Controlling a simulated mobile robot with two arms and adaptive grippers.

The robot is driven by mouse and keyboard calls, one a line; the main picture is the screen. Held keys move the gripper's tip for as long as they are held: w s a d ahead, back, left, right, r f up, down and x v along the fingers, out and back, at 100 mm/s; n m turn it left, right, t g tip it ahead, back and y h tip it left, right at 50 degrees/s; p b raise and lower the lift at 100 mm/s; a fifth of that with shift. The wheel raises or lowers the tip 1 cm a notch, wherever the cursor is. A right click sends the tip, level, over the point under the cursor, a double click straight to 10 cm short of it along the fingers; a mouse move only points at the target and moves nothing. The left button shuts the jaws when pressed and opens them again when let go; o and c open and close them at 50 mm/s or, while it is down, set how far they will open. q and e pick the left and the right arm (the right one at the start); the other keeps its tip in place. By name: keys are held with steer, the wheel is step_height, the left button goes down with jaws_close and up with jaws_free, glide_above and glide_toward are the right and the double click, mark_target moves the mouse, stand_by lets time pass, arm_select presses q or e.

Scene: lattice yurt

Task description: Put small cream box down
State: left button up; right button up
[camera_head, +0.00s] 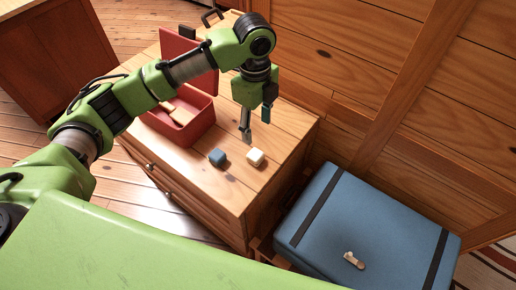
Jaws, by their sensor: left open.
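A small cream box (256,157) rests on the wooden top of a low cabinet (285,138), towards its front right part. My left gripper (257,125) is just above and behind the box, pointing down, with its fingers apart and nothing between them. One finger reaches down close to the box; whether it touches cannot be told. A small blue box (217,157) sits just left of the cream one, apart from it. My right gripper is not in view.
An open red box (187,128) with pale items inside stands on the cabinet's left part, its lid up. A large blue case (365,230) with dark straps sits lower, right of the cabinet. A plank wall (340,50) closes the back. Some cabinet top beside the small boxes is clear.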

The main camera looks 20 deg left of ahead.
arm_select(q)
steer(key=p, duration=0.2)
glide_above(255, 154)
steer(key=w, duration=0.1)
step_height(255, 154, down, 8)
steer(key=shift+r, duration=0.25)
steer(key=f+p, duration=0.1)
steer(key=f, duration=0.1)
steer(key=s+f, duration=0.1)
steer(key=f, duration=0.1)
steer(key=shift+f+p, duration=0.35)
steer(key=shift+f, duration=0.05)
steer(key=shift+w+f, duration=0.1)
steer(key=shift+f, duration=0.2)
steer(key=c, duration=1)
